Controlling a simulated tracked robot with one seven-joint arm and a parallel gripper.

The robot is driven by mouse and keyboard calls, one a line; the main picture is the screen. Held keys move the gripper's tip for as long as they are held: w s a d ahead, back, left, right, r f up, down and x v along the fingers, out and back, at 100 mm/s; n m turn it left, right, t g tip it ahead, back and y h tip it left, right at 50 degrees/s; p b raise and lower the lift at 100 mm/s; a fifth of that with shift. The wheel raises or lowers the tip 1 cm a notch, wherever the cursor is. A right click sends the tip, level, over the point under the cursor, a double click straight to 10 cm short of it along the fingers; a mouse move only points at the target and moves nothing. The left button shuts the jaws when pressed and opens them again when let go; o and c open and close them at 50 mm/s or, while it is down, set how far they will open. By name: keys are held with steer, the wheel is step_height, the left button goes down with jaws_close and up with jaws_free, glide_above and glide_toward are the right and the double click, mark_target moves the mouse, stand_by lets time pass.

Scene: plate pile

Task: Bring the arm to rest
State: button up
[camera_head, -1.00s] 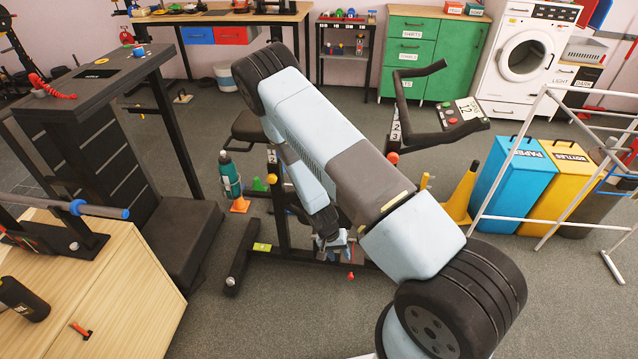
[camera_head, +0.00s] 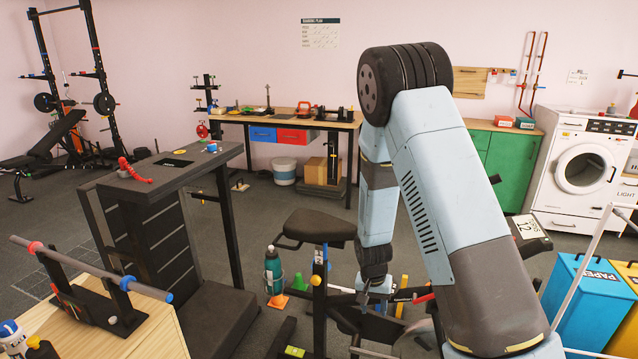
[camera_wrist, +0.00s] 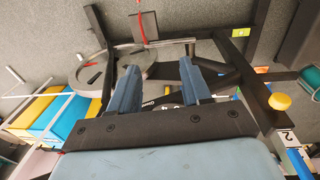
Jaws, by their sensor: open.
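My gripper (camera_head: 376,292) hangs low at the end of my folded arm in the head view, pointing down beside the black exercise bike (camera_head: 318,230). In the wrist view my gripper (camera_wrist: 159,66) shows two blue fingers spread apart with nothing held between them. I cannot tell whether any finger touches the frame. My forearm hides part of the bike in the head view.
Grey floor is open behind the bike.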

steer(key=s+d+r+n+t+y, duration=0.1)
steer(key=s+d+r, duration=0.15)
steer(key=r, duration=1.05)
steer(key=s+d+r+t+y, duration=0.1)
steer(key=s+r+t, duration=0.15)
steer(key=r, duration=1.05)
steer(key=s+d+r+n+t, duration=0.1)
steer(key=s+d+r, duration=0.1)
steer(key=s+r, duration=0.6)
steer(key=s+d+r+n+t, duration=0.1)
steer(key=s+d+r, duration=0.1)
steer(key=s+r, duration=0.6)
steer(key=s, duration=0.4)
steer(key=shift+r+h, duration=0.3)
steer(key=shift+h, duration=0.1)
steer(key=shift+d, duration=0.1)
